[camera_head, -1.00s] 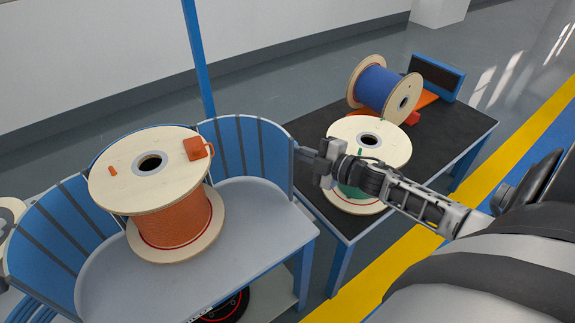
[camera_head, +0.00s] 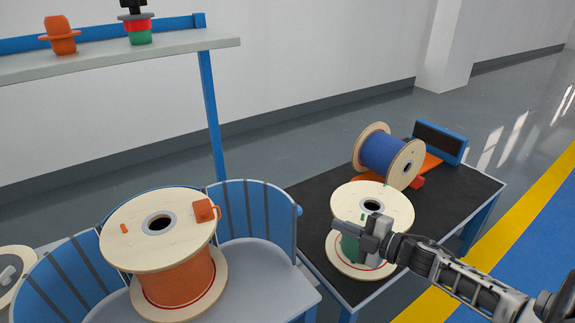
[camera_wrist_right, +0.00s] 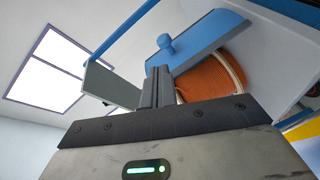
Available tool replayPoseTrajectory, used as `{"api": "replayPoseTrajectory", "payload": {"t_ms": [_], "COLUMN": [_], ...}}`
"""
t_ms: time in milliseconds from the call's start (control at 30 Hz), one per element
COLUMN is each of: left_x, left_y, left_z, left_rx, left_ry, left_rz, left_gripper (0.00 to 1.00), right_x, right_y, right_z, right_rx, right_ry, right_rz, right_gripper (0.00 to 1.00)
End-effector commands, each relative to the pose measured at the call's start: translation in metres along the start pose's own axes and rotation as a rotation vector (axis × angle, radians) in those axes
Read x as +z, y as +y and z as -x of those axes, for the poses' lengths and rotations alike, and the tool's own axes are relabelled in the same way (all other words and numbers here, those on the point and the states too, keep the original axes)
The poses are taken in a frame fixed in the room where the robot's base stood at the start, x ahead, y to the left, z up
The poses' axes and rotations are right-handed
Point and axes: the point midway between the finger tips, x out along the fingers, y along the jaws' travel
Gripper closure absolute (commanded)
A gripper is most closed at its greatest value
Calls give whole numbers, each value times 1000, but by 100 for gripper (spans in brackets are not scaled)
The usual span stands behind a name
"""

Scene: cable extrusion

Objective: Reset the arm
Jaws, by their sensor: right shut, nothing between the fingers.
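My right gripper (camera_head: 346,228) is shut and empty in the head view. It shows in front of the spool of green cable (camera_head: 351,247) on the dark table and hides part of it; I cannot tell whether they touch. In the right wrist view its closed fingers (camera_wrist_right: 154,88) point toward a blue panel and the spool of orange cable (camera_wrist_right: 214,75). In the head view the orange spool (camera_head: 180,280) stands upright on the grey table at the left, with an orange clip (camera_head: 205,211) on its top flange. My left gripper is not in view.
A spool of blue cable (camera_head: 384,152) lies on its side on an orange stand at the back of the dark table (camera_head: 310,205). Blue curved panels (camera_head: 262,215) fence the orange spool. A shelf (camera_head: 110,58) at the upper left holds small orange, red and green parts.

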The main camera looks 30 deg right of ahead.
Motion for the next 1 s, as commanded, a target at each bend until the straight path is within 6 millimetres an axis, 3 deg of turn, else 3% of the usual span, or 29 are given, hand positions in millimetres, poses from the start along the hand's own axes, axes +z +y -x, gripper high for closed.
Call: {"api": "replayPoseTrajectory", "payload": {"t_ms": [167, 267, 367, 500, 600, 700, 800, 1000], "left_x": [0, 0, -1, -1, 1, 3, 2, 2], "left_y": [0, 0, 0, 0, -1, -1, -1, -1], "left_z": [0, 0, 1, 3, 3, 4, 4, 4], "left_rx": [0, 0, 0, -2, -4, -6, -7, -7], "left_ry": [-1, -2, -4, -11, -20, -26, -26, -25], "left_rz": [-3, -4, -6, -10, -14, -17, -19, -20], "left_gripper": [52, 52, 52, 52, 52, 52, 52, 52], "right_x": [0, -11, -43, -113, -166, -212, -242, -258], "right_y": [-1, -15, -49, -108, -138, -154, -160, -164], "right_z": [0, -1, -3, 4, 15, 25, 33, 37], "right_rx": [0, 2, 3, -27, -77, -134, -180, -211], "right_ry": [-1, -19, -77, -223, -328, -406, -454, -480], "right_rz": [-3, -61, -229, -605, -869, -1079, -1212, -1284], "right_gripper": [100, 100, 100, 100, 100, 100, 100, 100]}}
